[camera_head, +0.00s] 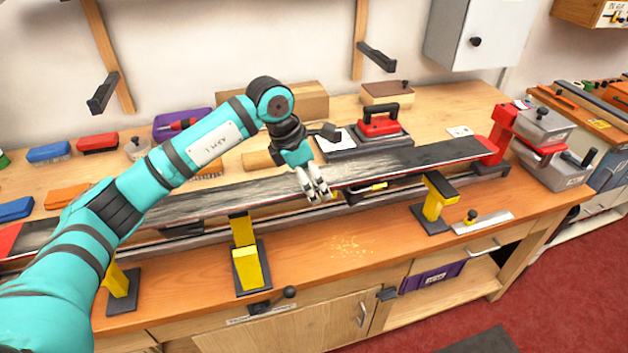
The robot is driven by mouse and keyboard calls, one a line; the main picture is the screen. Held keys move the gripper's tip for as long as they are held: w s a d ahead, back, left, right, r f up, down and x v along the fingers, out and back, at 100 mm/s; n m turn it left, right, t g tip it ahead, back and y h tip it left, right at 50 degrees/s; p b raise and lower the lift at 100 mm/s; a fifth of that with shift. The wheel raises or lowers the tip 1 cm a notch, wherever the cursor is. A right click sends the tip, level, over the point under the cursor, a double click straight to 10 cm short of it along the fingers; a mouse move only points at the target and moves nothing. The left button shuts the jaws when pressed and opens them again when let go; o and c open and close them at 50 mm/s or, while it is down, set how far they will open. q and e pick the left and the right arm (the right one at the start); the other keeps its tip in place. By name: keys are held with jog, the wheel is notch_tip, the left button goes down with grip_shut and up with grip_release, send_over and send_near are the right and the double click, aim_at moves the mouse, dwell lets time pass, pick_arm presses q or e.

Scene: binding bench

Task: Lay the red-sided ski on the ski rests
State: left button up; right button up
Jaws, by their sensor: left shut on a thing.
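A long dark ski (400,163) with a thin red edge spans the bench from left to right. Its grey base faces up, and its left end is red. My left gripper (316,190) is shut on the ski near its middle, and the fingers hide a short part of it. Yellow ski rests with dark bases stand along the front: a middle one (250,265), a right one (434,200) and a left one (121,285) partly behind my arm. The ski passes behind or above their tops; I cannot tell whether it touches them. My right gripper is not in view.
A red and grey clamp device (540,140) stands at the right end. A long dark rail (300,222) runs under the ski. The front bench strip is mostly clear.

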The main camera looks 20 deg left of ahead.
pick_arm(q)
notch_tip(320, 180, down, 9)
jog(key=b, duration=0.7)
jog(key=shift+f, duration=0.15)
jog(key=shift+f+b, duration=0.2)
jog(key=shift+b, duration=0.1)
dwell(0.7)
